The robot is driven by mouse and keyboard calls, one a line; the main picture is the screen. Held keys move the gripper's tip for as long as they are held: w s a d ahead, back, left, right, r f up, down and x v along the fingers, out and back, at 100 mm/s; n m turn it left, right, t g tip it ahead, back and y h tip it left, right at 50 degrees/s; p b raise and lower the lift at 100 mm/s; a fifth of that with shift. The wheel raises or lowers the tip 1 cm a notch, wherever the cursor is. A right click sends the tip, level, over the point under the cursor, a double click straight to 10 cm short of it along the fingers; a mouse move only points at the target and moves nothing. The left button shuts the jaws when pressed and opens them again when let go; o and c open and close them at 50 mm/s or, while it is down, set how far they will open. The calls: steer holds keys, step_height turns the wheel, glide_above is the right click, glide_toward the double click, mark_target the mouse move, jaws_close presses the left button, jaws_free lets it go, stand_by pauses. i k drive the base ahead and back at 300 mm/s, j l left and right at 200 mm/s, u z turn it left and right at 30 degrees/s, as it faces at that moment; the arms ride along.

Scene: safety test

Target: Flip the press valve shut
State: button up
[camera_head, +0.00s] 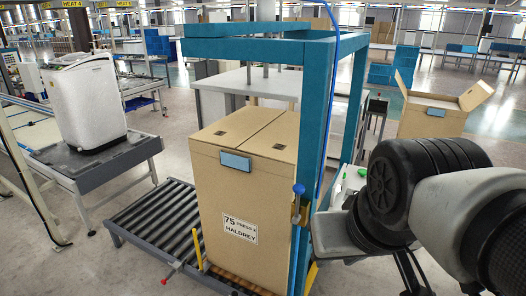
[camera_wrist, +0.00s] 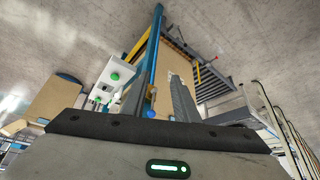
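The press valve (camera_head: 299,208) is on the blue front post of the press. It has a brass-yellow body and a handle with a blue ball knob (camera_head: 299,189) standing up at its top. In the wrist view the blue knob (camera_wrist: 152,90) shows small, beside the blue post. My gripper (camera_head: 335,236) is to the right of the valve in the head view, partly hidden by my arm, and looks apart from the valve. In the wrist view a grey finger-like part (camera_wrist: 183,100) points toward the press.
A tall cardboard box (camera_head: 245,190) labelled "75 PRESS 2 HALDREY" stands inside the blue press frame (camera_head: 332,110). A roller conveyor (camera_head: 165,222) with a red-knobbed lever (camera_head: 167,280) lies left of it. A white control box with green buttons (camera_wrist: 115,76) is near the post. An open carton (camera_head: 430,118) stands behind.

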mark_target(298, 188)
steer(key=i+j+u, duration=0.1)
steer(key=i+j, duration=0.5)
steer(key=i, duration=0.15)
